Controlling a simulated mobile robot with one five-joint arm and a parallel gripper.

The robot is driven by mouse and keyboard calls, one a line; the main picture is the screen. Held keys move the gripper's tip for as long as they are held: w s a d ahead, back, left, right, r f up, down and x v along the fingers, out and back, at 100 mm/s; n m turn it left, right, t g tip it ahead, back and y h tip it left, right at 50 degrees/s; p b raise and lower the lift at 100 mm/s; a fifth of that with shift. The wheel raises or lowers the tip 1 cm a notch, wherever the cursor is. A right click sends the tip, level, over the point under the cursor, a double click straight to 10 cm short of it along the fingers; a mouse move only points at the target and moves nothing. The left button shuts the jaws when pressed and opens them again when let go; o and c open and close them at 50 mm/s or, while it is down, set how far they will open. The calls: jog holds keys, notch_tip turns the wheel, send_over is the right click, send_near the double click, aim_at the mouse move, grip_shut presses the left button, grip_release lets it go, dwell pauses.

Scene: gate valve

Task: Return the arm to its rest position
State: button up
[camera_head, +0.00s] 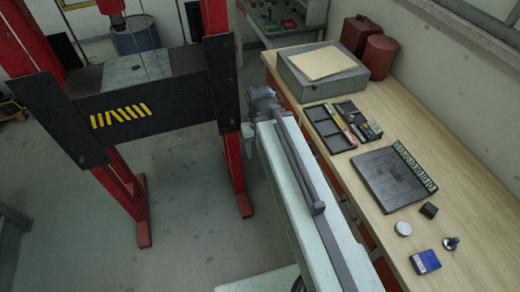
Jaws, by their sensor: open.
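My pale green and grey arm (306,205) reaches from the bottom edge up to a grey joint (264,103) near the middle of the view. No gate valve can be made out.
A red press frame (215,15) with a dark striped crossbeam (150,105) stands close left. The wooden workbench (465,155) on the right holds a grey box (342,84), trays, a dark plate (380,180), red canisters and small parts. Grey floor (190,235) is clear lower left.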

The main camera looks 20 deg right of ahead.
jog(key=shift+a, duration=0.2)
notch_tip(320, 180, down, 10)
jog(key=b, duration=0.9)
jog(key=shift+s+r+b, duration=0.15)
jog(key=shift+r+b, duration=0.1)
jog(key=shift+b, duration=0.05)
